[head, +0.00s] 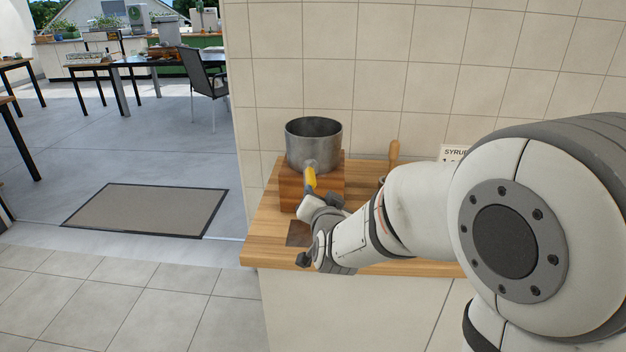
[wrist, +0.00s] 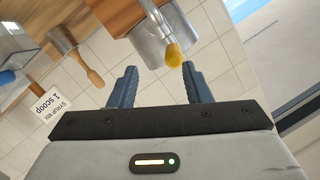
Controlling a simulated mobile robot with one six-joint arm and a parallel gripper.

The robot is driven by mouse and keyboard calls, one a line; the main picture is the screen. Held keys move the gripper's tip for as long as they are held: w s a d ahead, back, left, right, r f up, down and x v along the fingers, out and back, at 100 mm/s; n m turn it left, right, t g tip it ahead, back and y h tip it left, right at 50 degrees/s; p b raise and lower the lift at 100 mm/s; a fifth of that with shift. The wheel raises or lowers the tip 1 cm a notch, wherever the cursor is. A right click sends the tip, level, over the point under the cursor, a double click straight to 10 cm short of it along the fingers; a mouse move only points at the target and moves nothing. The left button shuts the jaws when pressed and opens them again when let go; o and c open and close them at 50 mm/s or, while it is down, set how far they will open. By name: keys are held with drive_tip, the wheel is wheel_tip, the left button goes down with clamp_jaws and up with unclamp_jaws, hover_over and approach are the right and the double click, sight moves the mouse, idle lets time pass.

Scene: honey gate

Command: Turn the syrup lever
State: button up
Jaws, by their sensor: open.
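A grey metal pot (head: 313,147) stands on a wooden block on the counter; it also shows in the wrist view (wrist: 150,45). A lever with a yellow grip (head: 310,180) sticks out from the pot's lower front. In the wrist view the yellow grip (wrist: 173,55) points toward my gripper (wrist: 159,69). My gripper's two blue-grey fingers are apart and empty. The yellow end appears just beyond the fingertips, nearer the right finger. I cannot tell whether anything touches. In the head view my wrist partly hides the fingers.
The wooden block (head: 290,186) sits on a wooden counter (head: 262,240) against a tiled wall. A wooden-handled scoop (wrist: 90,70) and a sign reading syrup mix, 1 scoop (wrist: 55,105) are to the side. A doormat (head: 148,210) lies on the open floor at left.

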sight(311, 178)
drive_tip(key=w+a, duration=0.1)
drive_tip(key=w, duration=0.2)
drive_tip(key=w+t, duration=0.1)
drive_tip(key=w, duration=0.2)
drive_tip(key=w+a+m+t, duration=0.1)
drive_tip(key=w, duration=0.1)
drive_tip(key=shift+w+a+p, duration=0.3)
drive_tip(key=shift+w+a, duration=0.05)
drive_tip(key=shift+w, duration=0.05)
clamp_jaws()
idle(0.4)
